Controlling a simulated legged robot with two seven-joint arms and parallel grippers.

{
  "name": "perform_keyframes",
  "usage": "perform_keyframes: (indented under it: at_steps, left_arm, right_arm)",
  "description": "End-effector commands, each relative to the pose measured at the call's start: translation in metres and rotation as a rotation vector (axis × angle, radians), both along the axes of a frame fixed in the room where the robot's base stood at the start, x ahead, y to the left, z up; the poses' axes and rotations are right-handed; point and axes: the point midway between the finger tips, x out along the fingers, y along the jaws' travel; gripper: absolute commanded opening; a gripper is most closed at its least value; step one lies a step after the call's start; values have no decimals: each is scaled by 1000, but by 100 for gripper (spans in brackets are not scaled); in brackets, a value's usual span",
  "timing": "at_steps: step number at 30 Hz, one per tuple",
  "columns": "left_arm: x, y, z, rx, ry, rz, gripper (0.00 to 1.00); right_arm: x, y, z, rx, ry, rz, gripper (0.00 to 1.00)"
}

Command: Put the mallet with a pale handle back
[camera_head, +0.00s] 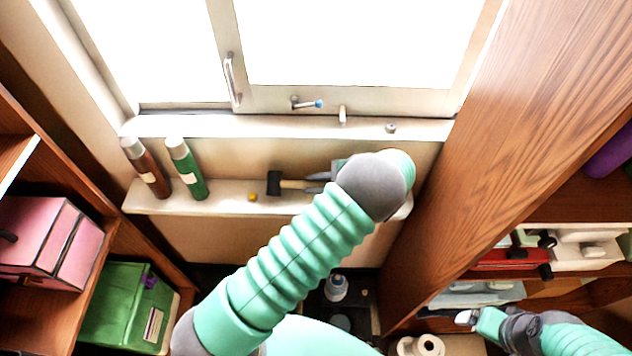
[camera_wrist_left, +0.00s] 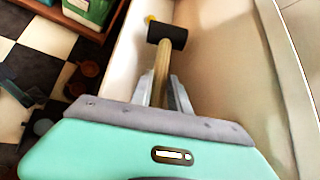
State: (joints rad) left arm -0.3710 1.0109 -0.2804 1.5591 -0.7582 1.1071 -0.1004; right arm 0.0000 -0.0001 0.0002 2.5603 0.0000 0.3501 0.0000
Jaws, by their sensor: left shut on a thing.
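The mallet (camera_head: 275,183) has a black head and a pale wooden handle. It is over the ledge (camera_head: 225,192) below the window; I cannot tell whether it touches the ledge. My left gripper (camera_head: 318,182) is shut on the handle, with the head pointing left. In the left wrist view the black mallet head (camera_wrist_left: 167,36) lies ahead of the gripper (camera_wrist_left: 166,92), and the pale handle runs between the fingers. My right gripper (camera_head: 466,318) is at the lower right, by the right shelves; its jaws are too small to judge.
A brown bottle (camera_head: 147,168) and a green bottle (camera_head: 187,168) stand on the ledge at left. A small yellow thing (camera_head: 252,197) lies near the mallet head. A green box (camera_head: 125,308) and pink box (camera_head: 48,240) fill the left shelves. A wooden panel (camera_head: 500,130) rises at right.

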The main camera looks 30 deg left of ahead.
Motion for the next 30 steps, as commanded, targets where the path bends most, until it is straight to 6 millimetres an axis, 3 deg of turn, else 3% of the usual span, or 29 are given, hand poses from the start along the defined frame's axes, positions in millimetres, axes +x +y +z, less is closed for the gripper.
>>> perform_keyframes:
  at_steps: [3, 29, 30]
  left_arm:
    - [0, -1, -10, 3, -2, -1, 0]
    - [0, -1, -19, 2, -3, -1, 0]
    - [0, -1, -18, 2, -3, -1, 27]
  right_arm:
    - [0, 0, -10, 0, 0, 0, 87]
    - [0, 0, -15, 0, 0, 0, 87]
    - [0, 0, -14, 0, 0, 0, 87]
